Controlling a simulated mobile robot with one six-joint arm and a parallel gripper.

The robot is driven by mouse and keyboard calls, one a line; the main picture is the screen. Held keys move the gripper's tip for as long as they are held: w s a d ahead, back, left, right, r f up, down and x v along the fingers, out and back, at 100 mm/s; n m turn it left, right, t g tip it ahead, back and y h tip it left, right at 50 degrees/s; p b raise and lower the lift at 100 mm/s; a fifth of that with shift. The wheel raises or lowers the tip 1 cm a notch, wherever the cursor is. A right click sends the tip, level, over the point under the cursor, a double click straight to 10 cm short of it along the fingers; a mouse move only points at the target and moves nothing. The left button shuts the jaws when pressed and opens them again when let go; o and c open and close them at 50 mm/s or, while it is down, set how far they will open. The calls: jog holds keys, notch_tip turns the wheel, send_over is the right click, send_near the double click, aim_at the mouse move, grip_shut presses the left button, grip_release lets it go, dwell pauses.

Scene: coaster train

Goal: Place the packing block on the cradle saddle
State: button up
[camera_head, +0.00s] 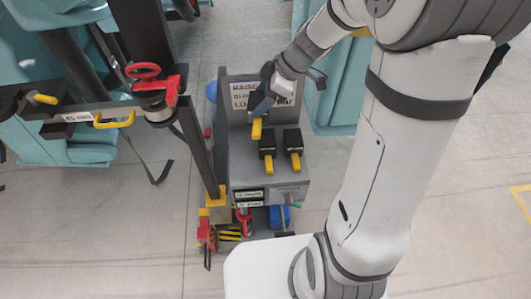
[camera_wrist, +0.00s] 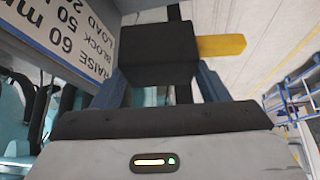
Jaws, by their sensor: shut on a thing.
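My gripper (camera_head: 262,103) is above the grey cart's top, in front of its sign board. It is shut on a black packing block with a yellow handle (camera_head: 257,129). In the wrist view the dark block (camera_wrist: 158,55) sits between the blue fingers of my gripper (camera_wrist: 165,85), its yellow handle (camera_wrist: 222,45) pointing right. Two more black blocks with yellow handles, a left one (camera_head: 267,143) and a right one (camera_head: 293,146), stand on the cart. I cannot make out the cradle saddle for certain; a dark beam structure with a red-handwheel jack (camera_head: 155,92) stands at left.
The grey cart (camera_head: 240,165) carries a sign board (camera_head: 250,92) close behind my gripper. A dark upright post (camera_head: 195,150) stands at its left. A yellow handle (camera_head: 45,99) sticks out at the far-left beam. Teal seats are behind. Open floor (camera_head: 100,230) lies front left.

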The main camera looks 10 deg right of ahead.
jog(key=a+f+b, duration=0.1)
jog(key=f+b, duration=0.3)
jog(key=f, duration=0.2)
jog(key=a+f+n+b, duration=0.1)
jog(key=f+b, duration=0.3)
jog(key=f, duration=0.2)
jog(key=s+a+f+n+g+b, duration=0.1)
jog(key=a+f+b, duration=0.1)
jog(key=f+b, duration=0.2)
notch_tip(320, 180, down, 2)
jog(key=shift+f+b, duration=0.25)
jog(key=shift+b, duration=0.2)
jog(key=o, duration=1.6)
jog(key=shift+s, duration=0.1)
jog(key=shift+r, duration=0.15)
